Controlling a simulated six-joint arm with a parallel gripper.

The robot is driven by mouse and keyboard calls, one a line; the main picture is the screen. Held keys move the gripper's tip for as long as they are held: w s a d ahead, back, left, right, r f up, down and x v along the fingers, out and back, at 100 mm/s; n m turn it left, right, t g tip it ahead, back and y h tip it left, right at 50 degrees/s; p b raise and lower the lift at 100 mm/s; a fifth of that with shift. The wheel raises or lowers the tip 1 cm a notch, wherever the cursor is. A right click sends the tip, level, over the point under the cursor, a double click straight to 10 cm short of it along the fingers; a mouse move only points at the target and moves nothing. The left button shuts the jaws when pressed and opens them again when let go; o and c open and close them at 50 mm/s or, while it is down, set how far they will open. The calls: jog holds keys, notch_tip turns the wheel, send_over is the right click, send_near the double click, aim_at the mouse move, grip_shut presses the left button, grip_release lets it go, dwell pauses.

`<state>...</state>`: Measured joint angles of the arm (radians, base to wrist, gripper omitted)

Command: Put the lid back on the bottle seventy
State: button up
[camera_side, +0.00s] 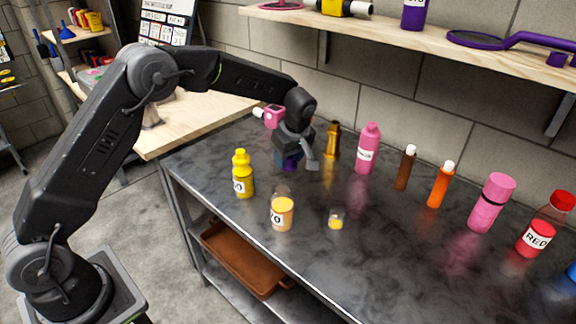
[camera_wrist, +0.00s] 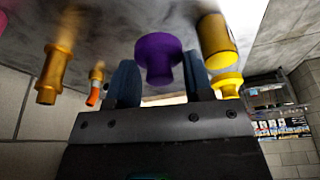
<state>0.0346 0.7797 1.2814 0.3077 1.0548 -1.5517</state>
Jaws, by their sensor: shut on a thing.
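My gripper (camera_side: 296,162) is low over the left part of the dark table, shut on a small purple flared piece (camera_wrist: 158,52). The piece shows between the blue fingers in the wrist view and just under the gripper in the side view (camera_side: 291,164). I cannot tell whether it touches the table. A yellow bottle (camera_side: 243,176) with a yellow nozzle top stands left of the gripper. A clear bottle with pale orange contents (camera_side: 282,212) stands nearer the front edge. Both have white labels ending in 0; the first digits are not readable.
Brown (camera_side: 405,170), orange (camera_side: 440,187), pink (camera_side: 491,204) and red (camera_side: 545,226) bottles extend right. A small clear cup (camera_side: 336,218) sits in front. A wooden shelf (camera_side: 400,35) overhangs the back.

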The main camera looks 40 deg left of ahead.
notch_tip(320, 180, up, 7)
send_over(280, 188)
jog(key=shift+w+d+f, duration=0.15)
jog(key=shift+d, duration=0.2)
jog(key=shift+s+d, duration=0.1)
jog(key=shift+s, duration=0.15)
jog(key=shift+f, duration=3.1)
jog(key=shift+f, duration=0.15)
jog(key=o, duration=1.4)
notch_tip(280, 188, up, 7)
